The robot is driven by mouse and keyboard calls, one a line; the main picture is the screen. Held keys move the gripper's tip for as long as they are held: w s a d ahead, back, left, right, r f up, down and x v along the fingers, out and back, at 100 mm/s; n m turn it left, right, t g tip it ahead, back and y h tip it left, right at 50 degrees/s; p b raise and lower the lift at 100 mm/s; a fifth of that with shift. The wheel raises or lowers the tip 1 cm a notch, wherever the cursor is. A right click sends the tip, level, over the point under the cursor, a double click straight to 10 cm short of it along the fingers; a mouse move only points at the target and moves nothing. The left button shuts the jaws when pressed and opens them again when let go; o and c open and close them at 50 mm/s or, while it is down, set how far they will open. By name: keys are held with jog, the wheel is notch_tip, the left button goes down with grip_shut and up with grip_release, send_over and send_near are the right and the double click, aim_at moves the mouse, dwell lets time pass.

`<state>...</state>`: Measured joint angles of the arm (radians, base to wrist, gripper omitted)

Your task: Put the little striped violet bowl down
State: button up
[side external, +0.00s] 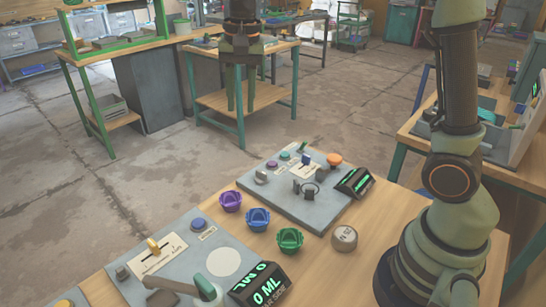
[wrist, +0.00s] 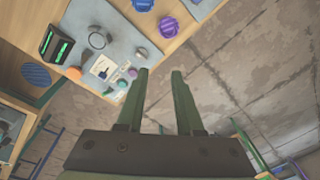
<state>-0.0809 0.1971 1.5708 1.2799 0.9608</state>
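The little violet bowl (side external: 231,201) sits on the wooden table between two grey panels, at the left end of a row of bowls. In the wrist view the violet bowl (wrist: 168,27) is near the top, beyond my fingertips. A blue bowl (side external: 257,219) and a green bowl (side external: 289,240) stand beside it. My gripper (side external: 240,108) is at the top of the side view, well away from the bowls. In the wrist view its two fingers (wrist: 160,72) are apart with nothing between them. Stripes on the violet bowl are too small to make out clearly.
A grey panel (side external: 275,205) with knobs, an orange button (side external: 334,159) and a green display (side external: 355,182) is behind the bowls. Another panel (side external: 205,245) with a lever and a 0 ML display (side external: 262,285) is in front. A grey weight (side external: 344,238) stands right of the green bowl.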

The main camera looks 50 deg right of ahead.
jog(key=s+d+n+t, duration=0.1)
jog(key=s+n+t, duration=0.1)
jog(key=s+n, duration=0.3)
jog(key=s+d+f+n+t, duration=0.1)
jog(key=s+n, duration=0.4)
jog(key=s, duration=0.5)
jog(key=shift+d+f+t, duration=0.2)
jog(key=shift+d+t, duration=0.55)
jog(key=shift+t, duration=0.05)
